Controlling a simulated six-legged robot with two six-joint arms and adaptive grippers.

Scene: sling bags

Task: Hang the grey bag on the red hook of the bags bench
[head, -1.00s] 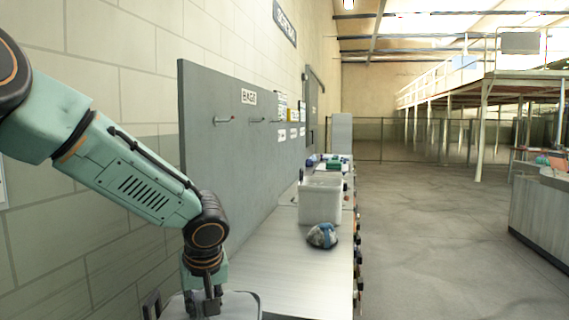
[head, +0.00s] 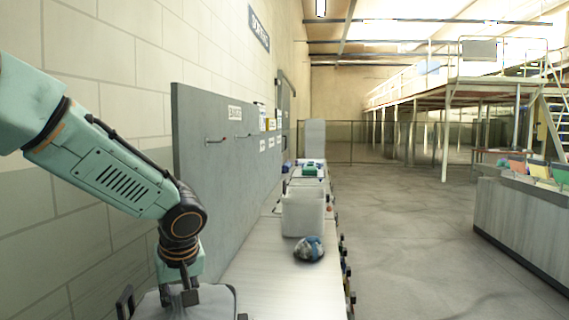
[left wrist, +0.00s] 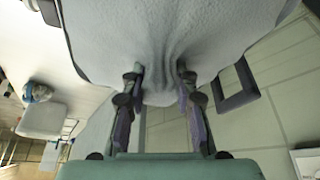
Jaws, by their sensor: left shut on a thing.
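The grey bag (head: 218,304) hangs at the bottom of the head view, mostly cut off by the frame edge. It fills the top of the left wrist view (left wrist: 165,30), its cloth pinched into folds. My left gripper (head: 183,296) is shut on the bag's upper part; its two fingers also show in the wrist view (left wrist: 160,90) on either side of the folds. A hook with a reddish tip (head: 216,139) sticks out of the grey board (head: 205,190), up and right of the gripper. A second hook (head: 243,135) is farther along; its colour is unclear. My right gripper is not visible.
The bench top (head: 262,283) runs along below the board. A white bin (head: 303,213) and a blue-grey bundle (head: 309,249) stand on it, with several small items behind. Open floor (head: 410,250) lies to the right, with a counter (head: 520,215) beyond.

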